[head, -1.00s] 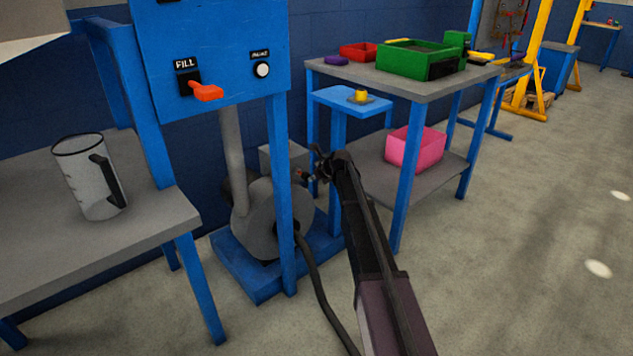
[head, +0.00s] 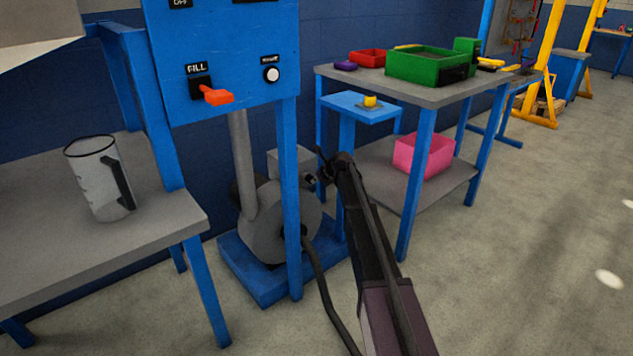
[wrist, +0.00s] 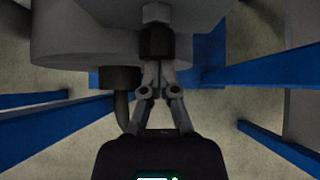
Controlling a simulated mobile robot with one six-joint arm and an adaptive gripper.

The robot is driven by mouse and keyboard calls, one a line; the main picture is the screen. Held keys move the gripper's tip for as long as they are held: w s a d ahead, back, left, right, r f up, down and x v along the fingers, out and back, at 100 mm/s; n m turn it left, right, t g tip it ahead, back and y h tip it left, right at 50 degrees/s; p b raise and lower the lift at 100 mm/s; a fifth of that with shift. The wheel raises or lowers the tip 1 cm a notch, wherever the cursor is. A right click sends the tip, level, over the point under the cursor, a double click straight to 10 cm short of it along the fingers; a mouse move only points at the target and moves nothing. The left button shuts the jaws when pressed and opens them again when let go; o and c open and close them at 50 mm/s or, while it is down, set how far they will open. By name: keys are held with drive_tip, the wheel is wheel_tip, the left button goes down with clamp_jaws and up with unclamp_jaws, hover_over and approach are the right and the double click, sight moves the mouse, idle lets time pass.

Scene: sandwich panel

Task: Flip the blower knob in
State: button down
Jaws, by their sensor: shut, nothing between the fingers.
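The blower (head: 272,235) is a grey round housing on a blue base, with a pipe rising from it and a grey box (head: 288,163) at its upper right. In the wrist view a dark knob-like piece (wrist: 157,42) with a pale grey hexagonal end stands out from the grey body (wrist: 85,35). My gripper (wrist: 159,68) is shut and empty, its tips right at the near end of this dark piece. I cannot tell whether they touch it. In the head view my gripper (head: 322,172) is beside the blower's right side, and the knob is small and unclear there.
A blue post (head: 289,200) stands in front of the blower, and a dark hose (head: 322,290) runs along the floor. A panel with an orange lever (head: 217,97) is above. A workbench (head: 395,90) stands behind right. Floor to the right is clear.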

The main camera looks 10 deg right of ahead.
drive_tip(key=s+d+f+p+v, duration=0.1)
drive_tip(key=f+p+v, duration=0.1)
drive_tip(key=p+v, duration=0.5)
drive_tip(key=v, duration=0.6)
drive_tip(key=shift+s+f, duration=0.15)
drive_tip(key=shift+s, duration=0.15)
idle(0.4)
drive_tip(key=s+a+f+n+g+h, duration=0.2)
drive_tip(key=s+n, duration=0.8)
drive_tip(key=s, duration=0.3)
drive_tip(key=s+a+f+n+g+h, duration=0.1)
drive_tip(key=s+n+g, duration=0.2)
drive_tip(key=s+n, duration=0.8)
drive_tip(key=s+a+f+n+g+h, duration=0.2)
drive_tip(key=s+n, duration=0.6)
drive_tip(key=s, duration=0.6)
wheel_tip(320, 180, up, 38)
drive_tip(key=p, duration=3.9)
drive_tip(key=shift+s+r+n+g, duration=0.2)
drive_tip(key=shift+s+n+g, duration=0.1)
drive_tip(key=shift+s, duration=0.05)
